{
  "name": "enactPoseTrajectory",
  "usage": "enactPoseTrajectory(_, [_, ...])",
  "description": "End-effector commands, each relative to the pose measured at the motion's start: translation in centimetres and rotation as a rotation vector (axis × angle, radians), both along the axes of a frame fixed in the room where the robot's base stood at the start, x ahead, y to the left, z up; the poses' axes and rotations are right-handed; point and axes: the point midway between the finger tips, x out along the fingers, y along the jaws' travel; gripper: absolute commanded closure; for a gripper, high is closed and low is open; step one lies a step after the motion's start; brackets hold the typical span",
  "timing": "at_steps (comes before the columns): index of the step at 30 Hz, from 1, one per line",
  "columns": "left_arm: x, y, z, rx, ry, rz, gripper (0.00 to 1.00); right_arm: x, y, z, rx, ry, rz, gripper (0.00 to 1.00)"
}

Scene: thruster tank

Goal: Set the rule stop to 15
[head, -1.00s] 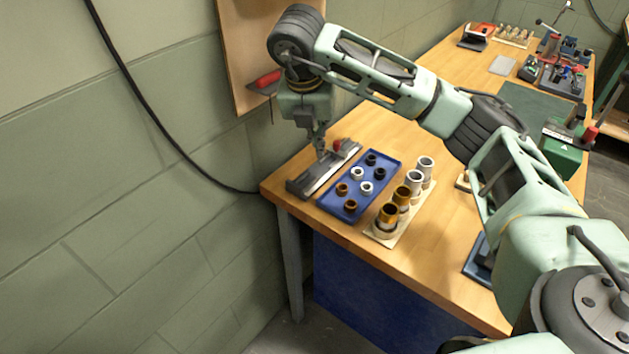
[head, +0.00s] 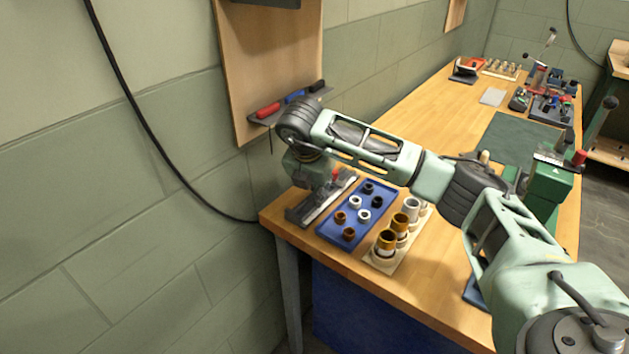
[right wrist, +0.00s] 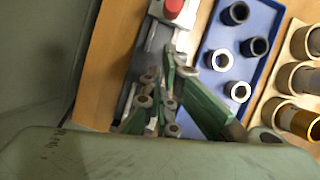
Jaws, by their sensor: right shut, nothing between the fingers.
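The rule (head: 327,203) is a grey metal bar fixture lying at the near left corner of the bench. Its stop has a red knob (head: 336,174), at the far part of the rule. In the right wrist view the red knob (right wrist: 173,8) is at the top edge, and the rule (right wrist: 152,45) runs down behind my fingers. My right gripper (right wrist: 160,103) is shut and empty, low over the rule, on the near side of the knob and apart from it in the picture. The scale marks cannot be read. My left gripper is not in view.
A blue tray (head: 345,220) with several dark, white and brown rings lies just right of the rule. Beside it a pale board (head: 377,263) carries several metal and amber cylinders. The wall and a tool shelf (head: 291,107) are close behind my right wrist.

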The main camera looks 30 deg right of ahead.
Motion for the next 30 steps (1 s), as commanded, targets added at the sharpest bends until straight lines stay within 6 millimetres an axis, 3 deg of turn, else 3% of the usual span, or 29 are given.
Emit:
enactPoseTrajectory(7, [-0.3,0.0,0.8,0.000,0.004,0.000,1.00,1.4,-1.9,0.2,0.000,-0.002,-0.001,1.00])
enactPoseTrajectory(30, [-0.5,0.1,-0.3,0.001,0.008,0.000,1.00,2.1,-3.0,0.2,0.001,-0.001,0.002,1.00])
